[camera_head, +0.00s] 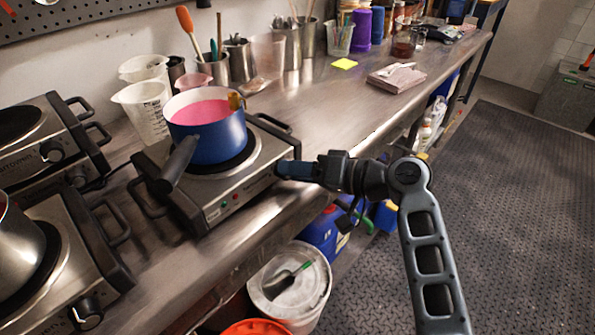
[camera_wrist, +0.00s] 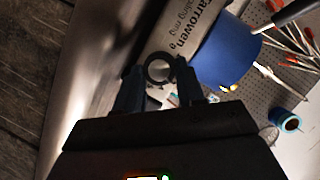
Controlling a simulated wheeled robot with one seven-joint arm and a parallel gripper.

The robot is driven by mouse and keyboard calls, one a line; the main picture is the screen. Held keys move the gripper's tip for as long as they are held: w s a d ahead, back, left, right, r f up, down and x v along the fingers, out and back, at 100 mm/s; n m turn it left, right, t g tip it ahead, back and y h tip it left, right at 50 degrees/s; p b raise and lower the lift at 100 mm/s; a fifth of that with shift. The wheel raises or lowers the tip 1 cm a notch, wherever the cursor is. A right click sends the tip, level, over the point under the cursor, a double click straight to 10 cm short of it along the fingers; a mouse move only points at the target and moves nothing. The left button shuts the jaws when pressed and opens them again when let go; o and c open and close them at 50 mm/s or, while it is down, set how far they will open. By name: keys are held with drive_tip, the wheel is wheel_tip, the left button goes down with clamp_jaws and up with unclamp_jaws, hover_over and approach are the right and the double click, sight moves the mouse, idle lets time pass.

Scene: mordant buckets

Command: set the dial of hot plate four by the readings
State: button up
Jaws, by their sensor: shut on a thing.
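A steel hot plate (camera_head: 205,195) with black handles stands on the bench. A blue pot (camera_head: 212,142) of pink liquid sits on it, and the pot shows in the wrist view (camera_wrist: 228,52). My gripper (camera_head: 283,169) reaches the right end of the plate's front face. In the wrist view my gripper (camera_wrist: 160,78) has its fingers on both sides of the round dark dial (camera_wrist: 160,66), shut on it. The dial is hidden behind my gripper in the head view. I cannot read its setting or the plate's number. A green and a red light show on the front face.
Two more hot plates stand to the left, one with a steel pot (camera_head: 18,250). Measuring jugs (camera_head: 144,110) and tool cups line the wall. A white bucket (camera_head: 298,295) stands below the front edge. The floor at right is clear.

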idle(0.4)
drive_tip(key=o, duration=1)
drive_tip(key=shift+o, duration=0.2)
drive_tip(key=b+v, duration=0.1)
drive_tip(key=v, duration=0.6)
drive_tip(key=shift+d, duration=0.35)
drive_tip(key=shift+s, duration=0.1)
